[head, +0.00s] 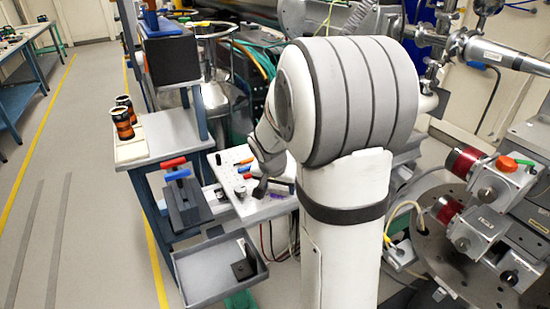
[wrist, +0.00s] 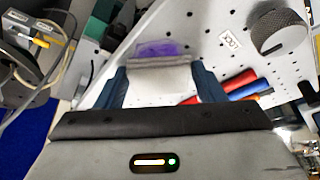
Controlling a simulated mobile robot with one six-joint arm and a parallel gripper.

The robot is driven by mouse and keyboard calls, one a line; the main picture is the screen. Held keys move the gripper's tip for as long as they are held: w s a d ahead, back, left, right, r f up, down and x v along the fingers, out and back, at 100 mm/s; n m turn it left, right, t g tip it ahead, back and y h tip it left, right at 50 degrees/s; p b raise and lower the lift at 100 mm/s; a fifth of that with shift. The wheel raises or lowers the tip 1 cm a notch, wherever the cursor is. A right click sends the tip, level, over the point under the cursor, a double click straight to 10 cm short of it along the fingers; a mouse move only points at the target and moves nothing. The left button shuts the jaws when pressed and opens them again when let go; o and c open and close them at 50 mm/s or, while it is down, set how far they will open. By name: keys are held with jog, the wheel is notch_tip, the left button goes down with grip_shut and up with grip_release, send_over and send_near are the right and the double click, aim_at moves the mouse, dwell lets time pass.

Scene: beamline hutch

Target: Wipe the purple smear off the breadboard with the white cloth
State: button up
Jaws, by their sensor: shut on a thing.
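The breadboard (head: 225,172) is a light perforated plate left of my arm in the head view; it fills much of the wrist view (wrist: 205,42). The purple smear (wrist: 160,48) lies on it, just beyond my fingertips. In the head view a little purple (head: 279,196) shows beside my gripper (head: 261,187). In the wrist view my gripper (wrist: 162,78) is shut on the white cloth (wrist: 160,84), which spans between the blue fingers. The cloth's far edge is close to the smear's near edge; I cannot tell whether it touches the board. In the head view my gripper hides the cloth.
A round dark knob (wrist: 278,32), a small label (wrist: 230,40) and red (wrist: 238,82) and blue (wrist: 248,90) handles are on the board right of my fingers. A grey tray (head: 192,283) sits below the board. Orange-black cylinders (head: 123,120) stand on a left bench.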

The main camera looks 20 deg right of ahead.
aim_at(276, 187)
jog(key=shift+w, duration=0.45)
jog(key=shift+w+a+r+p, duration=0.1)
jog(key=shift+w+r+p, duration=0.15)
jog(key=shift+r+p, duration=0.05)
jog(key=r, duration=0.1)
jog(key=r+p, duration=0.1)
jog(key=shift+s+r, duration=0.3)
jog(key=shift+r, duration=0.05)
jog(key=shift+w+r+p, duration=0.2)
jog(key=shift+r+p, duration=0.25)
jog(key=shift+r, duration=0.2)
jog(key=shift+s+r+p, duration=0.1)
jog(key=shift+r+p, duration=0.9)
jog(key=shift+r, duration=0.75)
jog(key=shift+f+b, duration=0.1)
jog(key=shift+b, duration=0.25)
